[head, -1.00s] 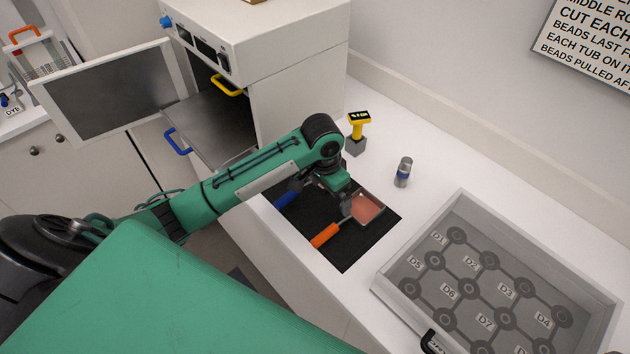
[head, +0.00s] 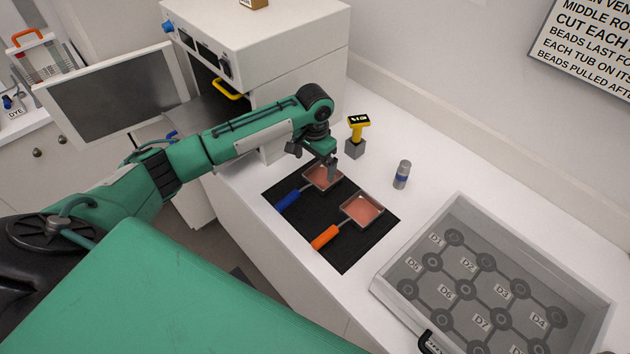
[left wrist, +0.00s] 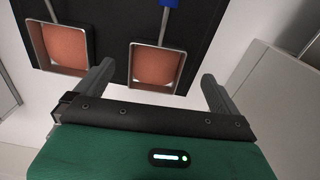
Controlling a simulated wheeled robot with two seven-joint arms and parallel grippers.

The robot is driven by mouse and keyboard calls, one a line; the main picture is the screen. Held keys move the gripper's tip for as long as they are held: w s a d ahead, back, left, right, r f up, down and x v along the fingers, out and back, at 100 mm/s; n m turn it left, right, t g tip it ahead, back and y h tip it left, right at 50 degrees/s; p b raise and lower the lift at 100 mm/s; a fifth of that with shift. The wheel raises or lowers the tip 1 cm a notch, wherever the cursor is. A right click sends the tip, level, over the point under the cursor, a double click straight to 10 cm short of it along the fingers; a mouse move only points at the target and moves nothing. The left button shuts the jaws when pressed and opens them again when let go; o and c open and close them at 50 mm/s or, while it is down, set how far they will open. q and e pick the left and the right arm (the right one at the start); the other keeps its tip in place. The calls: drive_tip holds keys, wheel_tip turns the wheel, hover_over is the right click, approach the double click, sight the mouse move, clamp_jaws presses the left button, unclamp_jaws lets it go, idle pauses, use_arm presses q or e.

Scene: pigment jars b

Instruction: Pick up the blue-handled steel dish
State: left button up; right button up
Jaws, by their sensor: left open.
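The blue-handled steel dish (head: 309,185) lies on a black mat (head: 342,255), its handle pointing to the lower left and its square pan holding a flat pinkish-orange layer. My left gripper (head: 333,172) is over the pan's right side, hiding part of it. In the left wrist view the dish (left wrist: 157,67) appears between the two spread fingers of the left gripper (left wrist: 158,72), beyond their tips, with its blue handle pointing away. The fingers are open and empty; I cannot tell the exact height above the dish. My right gripper is not in view.
An orange-handled dish (head: 361,211) lies beside it on the mat. A yellow-topped tool in a grey block (head: 355,147) and a small grey jar (head: 402,174) stand behind. A clear-sided tray of marked places (head: 455,215) is at right. An open oven (head: 290,90) is at left.

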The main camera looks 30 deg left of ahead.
sight(315, 176)
use_arm(q)
drive_tip(key=shift+f, duration=0.6)
drive_tip(key=shift+d+f+p, duration=0.1)
drive_tip(key=shift+f+p, duration=0.2)
drive_tip(key=shift+p, duration=0.15)
wheel_tip(315, 176, down, 4)
drive_tip(key=shift+s+r+p, duration=0.1)
drive_tip(key=shift+r+p, duration=0.15)
drive_tip(key=shift+p, duration=0.6)
drive_tip(key=shift+f, duration=0.5)
drive_tip(key=c, duration=1.1)
drive_tip(key=shift+r, duration=0.15)
wheel_tip(315, 176, up, 20)
drive_tip(key=b, duration=0.5)
drive_tip(key=s+d+f+n, duration=0.1)
drive_tip(key=s+d+f, duration=0.1)
drive_tip(key=s, duration=0.3)
drive_tip(key=s+d+f+n, duration=0.1)
drive_tip(key=s+d+f, duration=0.1)
drive_tip(key=s+d, duration=0.2)
drive_tip(key=s+d+f+n, duration=0.1)
drive_tip(key=s+d+f, duration=0.2)
drive_tip(key=s, duration=0.2)
drive_tip(key=shift+s+f, duration=0.1)
drive_tip(key=shift+s, duration=0.3)
